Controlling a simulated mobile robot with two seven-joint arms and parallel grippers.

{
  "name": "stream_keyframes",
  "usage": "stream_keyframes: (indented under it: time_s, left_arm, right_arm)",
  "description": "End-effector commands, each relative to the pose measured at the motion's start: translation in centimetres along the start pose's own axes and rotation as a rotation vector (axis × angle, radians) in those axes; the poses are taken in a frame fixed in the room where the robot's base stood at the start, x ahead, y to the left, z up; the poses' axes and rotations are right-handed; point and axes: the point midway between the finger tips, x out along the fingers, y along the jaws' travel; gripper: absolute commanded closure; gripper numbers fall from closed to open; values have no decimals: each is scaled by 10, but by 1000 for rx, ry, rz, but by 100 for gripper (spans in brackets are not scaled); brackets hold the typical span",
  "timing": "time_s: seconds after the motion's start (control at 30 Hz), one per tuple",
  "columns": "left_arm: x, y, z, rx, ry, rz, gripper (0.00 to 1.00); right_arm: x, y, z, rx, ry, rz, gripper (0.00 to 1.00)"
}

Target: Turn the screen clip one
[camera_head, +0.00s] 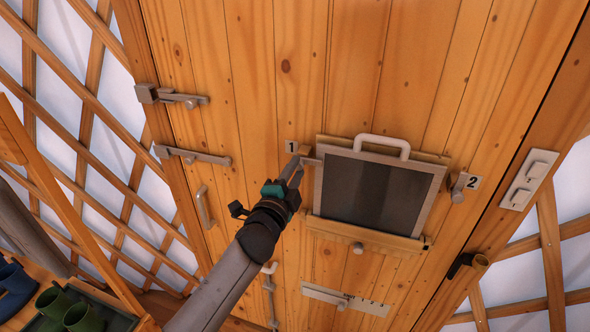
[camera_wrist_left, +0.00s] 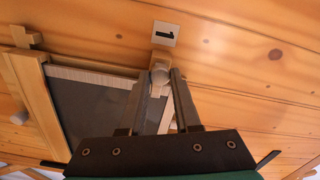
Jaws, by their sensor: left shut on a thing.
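My right gripper is not in view.
Clip two (camera_head: 458,187) is at the screen's right side by the "2" label (camera_head: 473,182). A pale handle (camera_head: 382,144) tops the screen, and a knob (camera_head: 358,248) is below it. Latches (camera_head: 192,156) are at the left; a switch plate (camera_head: 528,180) is at the right.

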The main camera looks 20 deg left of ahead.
Motion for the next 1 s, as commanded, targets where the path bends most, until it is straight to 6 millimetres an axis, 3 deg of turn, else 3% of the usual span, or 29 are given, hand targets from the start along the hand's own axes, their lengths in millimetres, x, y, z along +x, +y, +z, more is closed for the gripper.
stream_keyframes:
  time_s: [0.63, 0.67, 0.9, 1.0]
  left_arm:
    - [0, 0, 0, 52, 0, -1, 100]
    - [0, 0, 0, 51, 0, -1, 66]
    - [0, 0, 0, 50, 0, -1, 40]
    - [0, 0, 0, 49, 0, 0, 38]
  right_arm:
    - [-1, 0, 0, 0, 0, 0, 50]
    - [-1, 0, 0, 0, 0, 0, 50]
    - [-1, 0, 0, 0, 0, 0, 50]
    - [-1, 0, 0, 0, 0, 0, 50]
